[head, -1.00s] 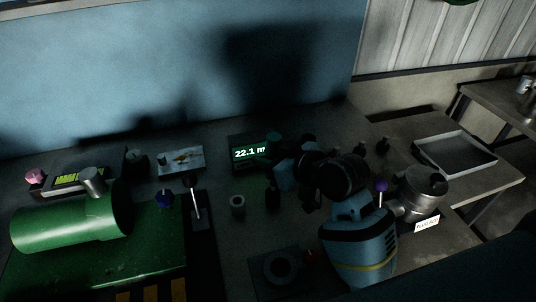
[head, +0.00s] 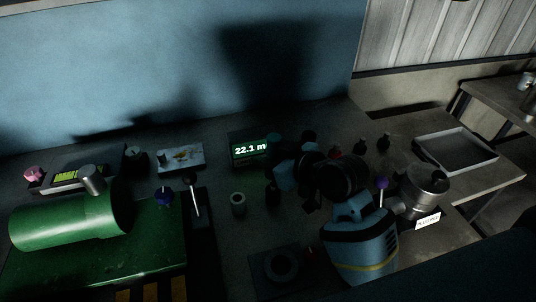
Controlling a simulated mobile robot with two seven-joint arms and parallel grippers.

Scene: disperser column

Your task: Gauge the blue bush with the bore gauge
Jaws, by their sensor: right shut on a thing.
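My right gripper (head: 284,172) is shut on a dark thing, partly hidden by the gripper and wrist. A teal round top (head: 274,138) shows just above the gripper and a dark upright piece (head: 272,194) below it. I cannot tell whether these belong to the held thing or whether it is the bore gauge. A lit display (head: 250,150) behind reads 22.1 with a cut-off unit. A grey hollow bush (head: 238,204) stands upright left of the gripper, apart from it. A dark blue piece (head: 164,198) stands further left; in this dim light I cannot tell if it is the blue bush. My left gripper is out of view.
A green cylinder housing (head: 70,222) lies on a green base at the left. A dark block with a ring (head: 281,268) is in front. A metal pot (head: 427,183) and a purple ball knob (head: 382,183) stand at the right. An empty tray (head: 456,152) lies beyond.

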